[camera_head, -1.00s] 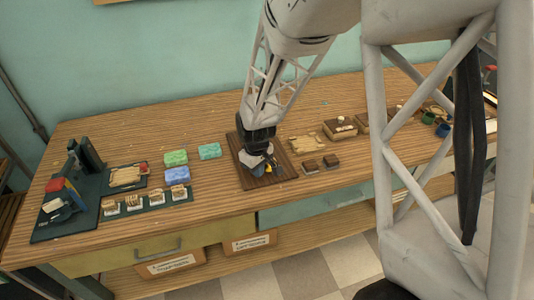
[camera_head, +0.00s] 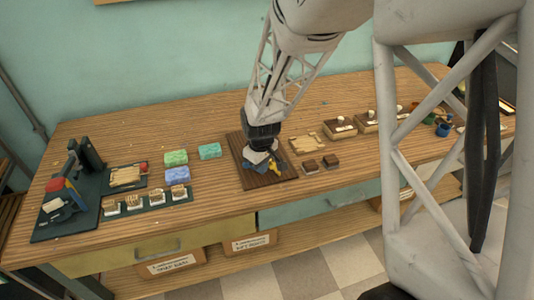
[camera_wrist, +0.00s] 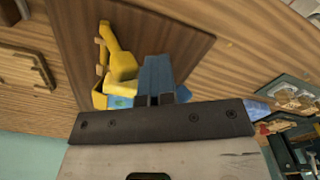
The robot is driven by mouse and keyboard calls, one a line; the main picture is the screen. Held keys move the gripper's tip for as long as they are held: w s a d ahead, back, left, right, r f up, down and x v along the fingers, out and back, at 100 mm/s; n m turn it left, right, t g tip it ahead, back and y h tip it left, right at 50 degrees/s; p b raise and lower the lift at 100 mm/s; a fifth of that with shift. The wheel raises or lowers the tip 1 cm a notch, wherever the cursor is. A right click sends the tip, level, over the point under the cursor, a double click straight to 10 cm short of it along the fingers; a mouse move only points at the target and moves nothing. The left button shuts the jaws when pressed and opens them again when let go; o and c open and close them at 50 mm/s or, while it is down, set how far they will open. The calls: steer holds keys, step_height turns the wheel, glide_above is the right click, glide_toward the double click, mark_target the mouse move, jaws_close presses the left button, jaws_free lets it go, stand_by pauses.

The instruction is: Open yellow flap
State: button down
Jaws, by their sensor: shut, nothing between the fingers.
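The yellow flap (camera_wrist: 122,62) has a long narrow tongue and sits at a small blue-and-yellow object (camera_wrist: 115,101) on the dark brown board (camera_wrist: 185,40). My gripper hides much of the blue-and-yellow object, and how far the flap is open is unclear.
Green (camera_head: 176,158), teal (camera_head: 210,151) and blue (camera_head: 177,175) soap-like blocks lie left of the board. The table between the blocks and the board is clear.

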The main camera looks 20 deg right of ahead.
mark_target(271, 165)
steer(key=shift+s+d+f, duration=0.25)
steer(key=shift+d, duration=0.65)
steer(key=shift+s+d, duration=0.15)
steer(key=shift+d, duration=0.45)
stand_by(0.3)
steer(key=shift+d, duration=0.65)
stand_by(0.5)
steer(key=shift+d, duration=0.25)
steer(key=shift+w+a+r, duration=0.1)
steer(key=shift+w+r, duration=0.1)
steer(key=shift+r, duration=0.45)
steer(key=shift+w+r, duration=0.15)
steer(key=shift+r, duration=0.5)
steer(key=shift+a+r, duration=0.15)
steer(key=shift+r, duration=1.15)
steer(key=shift+a+r, duration=0.15)
steer(key=shift+r, duration=1.15)
